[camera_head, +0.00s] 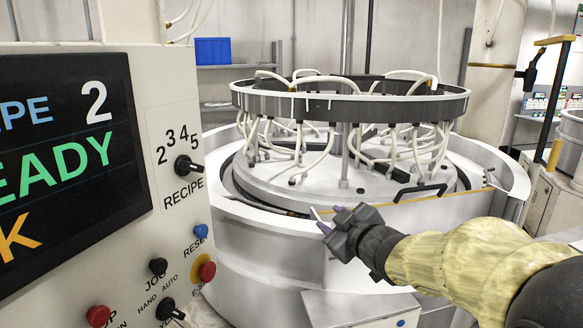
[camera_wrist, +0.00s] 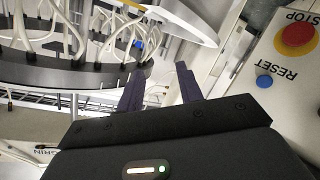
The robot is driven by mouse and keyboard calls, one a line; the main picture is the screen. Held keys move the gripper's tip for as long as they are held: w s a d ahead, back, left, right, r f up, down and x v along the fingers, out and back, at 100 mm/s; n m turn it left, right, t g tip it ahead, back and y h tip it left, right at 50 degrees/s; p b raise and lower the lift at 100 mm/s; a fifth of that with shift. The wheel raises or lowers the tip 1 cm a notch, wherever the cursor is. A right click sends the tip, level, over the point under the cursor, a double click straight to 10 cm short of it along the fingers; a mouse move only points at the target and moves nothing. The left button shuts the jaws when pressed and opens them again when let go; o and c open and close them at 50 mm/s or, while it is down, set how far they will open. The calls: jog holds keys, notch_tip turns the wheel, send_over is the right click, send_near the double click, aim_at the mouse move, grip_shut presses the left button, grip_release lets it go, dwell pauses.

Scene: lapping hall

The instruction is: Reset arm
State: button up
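My gripper (camera_head: 325,222) is at the front of the lapping machine (camera_head: 260,250), to the right of the control panel (camera_head: 180,250), with my arm reaching in from the lower right in the head view. In the wrist view my gripper (camera_wrist: 160,85) shows two dark fingers standing apart with nothing between them. The control panel also shows at the right of the wrist view, upside down, with the blue RESET button (camera_wrist: 264,81) and red stop button (camera_wrist: 298,36). In the head view the RESET button (camera_head: 201,231) is left of my gripper, apart from it.
A ring with white hoses (camera_head: 345,106) stands over the machine's round plate. A blue bin (camera_head: 212,51) sits on a shelf behind.

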jog(key=s+d+f+m+g+h, duration=0.25)
jog(key=d+f+m+h, duration=0.2)
jog(key=f, duration=0.45)
jog(key=s+d+f+m+g+h, duration=0.1)
jog(key=s+f+m+g, duration=0.5)
jog(key=s+f, duration=0.9)
jog(key=s+d+g, duration=0.1)
jog(key=s+g, duration=0.2)
jog(key=s, duration=0.1)
jog(key=shift+a+f+m, duration=0.1)
jog(key=shift+m, duration=0.15)
